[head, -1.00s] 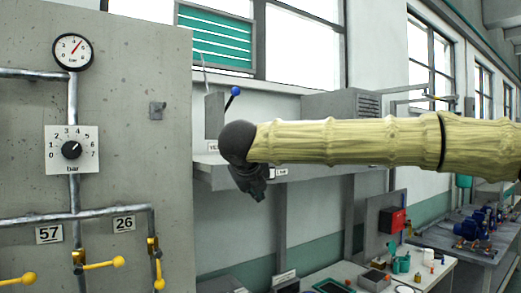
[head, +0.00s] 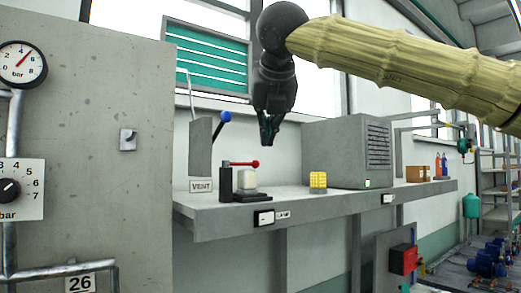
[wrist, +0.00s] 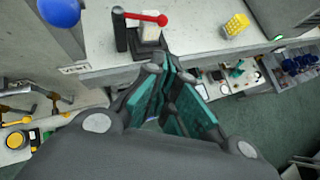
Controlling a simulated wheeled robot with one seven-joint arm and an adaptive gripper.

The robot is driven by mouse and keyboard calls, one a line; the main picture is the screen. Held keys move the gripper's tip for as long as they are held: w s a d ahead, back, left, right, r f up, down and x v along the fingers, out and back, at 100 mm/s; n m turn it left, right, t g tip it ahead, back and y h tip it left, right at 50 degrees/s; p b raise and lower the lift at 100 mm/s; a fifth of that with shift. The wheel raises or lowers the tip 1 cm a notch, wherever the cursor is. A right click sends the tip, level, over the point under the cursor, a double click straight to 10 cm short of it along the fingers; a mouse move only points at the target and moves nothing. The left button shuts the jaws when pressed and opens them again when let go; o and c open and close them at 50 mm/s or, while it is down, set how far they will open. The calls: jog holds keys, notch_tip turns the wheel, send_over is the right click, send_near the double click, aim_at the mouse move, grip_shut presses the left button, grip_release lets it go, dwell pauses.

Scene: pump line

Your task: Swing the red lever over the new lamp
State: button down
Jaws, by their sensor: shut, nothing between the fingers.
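The red lever (head: 243,163) runs level to the right from a black post (head: 225,181) on the shelf and ends in a red ball. A pale lamp block (head: 247,178) sits on the dark base beside the post, and the lever shows across its top edge; I cannot tell whether they touch. The lever (wrist: 142,17) and pale block (wrist: 149,33) also show in the wrist view. A yellow gridded lamp block (head: 318,182) stands apart to the right. I cannot tell which block is new. My gripper (head: 269,141) is shut, empty, pointing down above the lever's ball end.
A blue-knobbed lever (head: 224,117) rises above the VENT sign (head: 201,186) at left. A grey louvred cabinet (head: 347,153) stands to the right on the shelf (head: 215,222). A concrete panel (head: 105,150) is at far left. The shelf between the two blocks is clear.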

jog(key=p, duration=0.6)
send_near(242, 164)
jog(key=w+d+f, duration=0.3)
jog(key=f, duration=0.2)
jog(key=shift+w+d+f+p, duration=0.15)
jog(key=shift+w+p, duration=0.1)
jog(key=shift+w, duration=0.2)
jog(key=shift+w+f+p, duration=0.15)
jog(key=shift+w+p, duration=0.05)
jog(key=shift+w, duration=0.3)
